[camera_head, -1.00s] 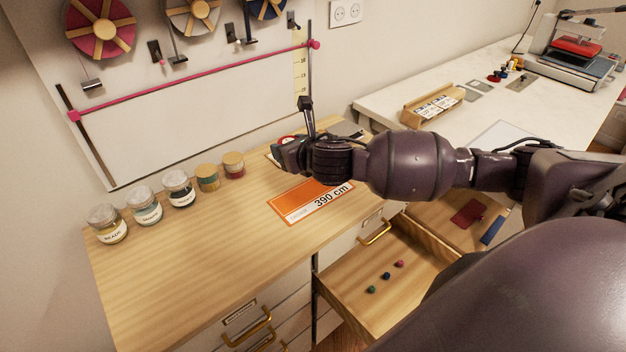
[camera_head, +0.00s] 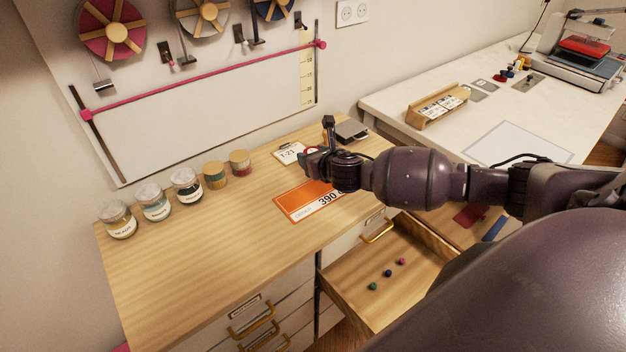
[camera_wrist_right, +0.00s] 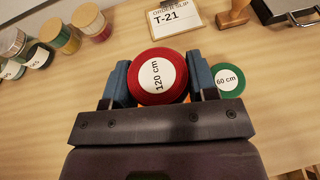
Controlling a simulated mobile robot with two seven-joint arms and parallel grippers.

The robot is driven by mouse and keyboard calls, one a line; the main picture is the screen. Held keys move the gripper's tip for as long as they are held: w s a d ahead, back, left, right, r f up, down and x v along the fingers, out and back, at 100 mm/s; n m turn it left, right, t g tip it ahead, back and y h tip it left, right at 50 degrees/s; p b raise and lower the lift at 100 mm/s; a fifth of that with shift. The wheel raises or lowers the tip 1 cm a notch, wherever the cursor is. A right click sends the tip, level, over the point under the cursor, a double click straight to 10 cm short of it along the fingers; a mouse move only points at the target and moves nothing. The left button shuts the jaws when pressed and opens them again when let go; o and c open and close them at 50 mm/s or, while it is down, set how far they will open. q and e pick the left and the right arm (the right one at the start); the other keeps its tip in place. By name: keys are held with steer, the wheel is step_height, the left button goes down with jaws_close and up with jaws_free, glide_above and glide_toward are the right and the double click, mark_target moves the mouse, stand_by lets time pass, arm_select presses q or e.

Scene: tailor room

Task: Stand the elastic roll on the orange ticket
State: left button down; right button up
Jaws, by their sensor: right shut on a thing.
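My right gripper (camera_wrist_right: 160,85) is shut on a red roll (camera_wrist_right: 150,62) with a white label reading 120 cm. In the head view the gripper (camera_head: 312,163) is over the wooden counter, just behind the orange ticket (camera_head: 296,201), and the roll is mostly hidden there. The ticket lies flat and reads 390; my arm covers its right part. A green roll (camera_wrist_right: 228,80) labelled 60 cm stands on the counter beside the gripper's right finger. Whether the red roll touches the counter cannot be told. My left gripper is not in view.
An order slip board (camera_head: 289,153) marked T-21 lies behind the gripper. Several jars (camera_head: 186,186) line the back left of the counter (camera_head: 200,255). An open drawer (camera_head: 350,290) with small coloured pieces juts out in front. The counter's left front is clear.

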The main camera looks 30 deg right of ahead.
step_height(320, 180, down, 4)
steer(key=shift+r, duration=0.2)
step_height(320, 180, down, 4)
steer(key=shift+f+b, duration=0.15)
steer(key=shift+b, duration=0.45)
steer(key=o, duration=0.9)
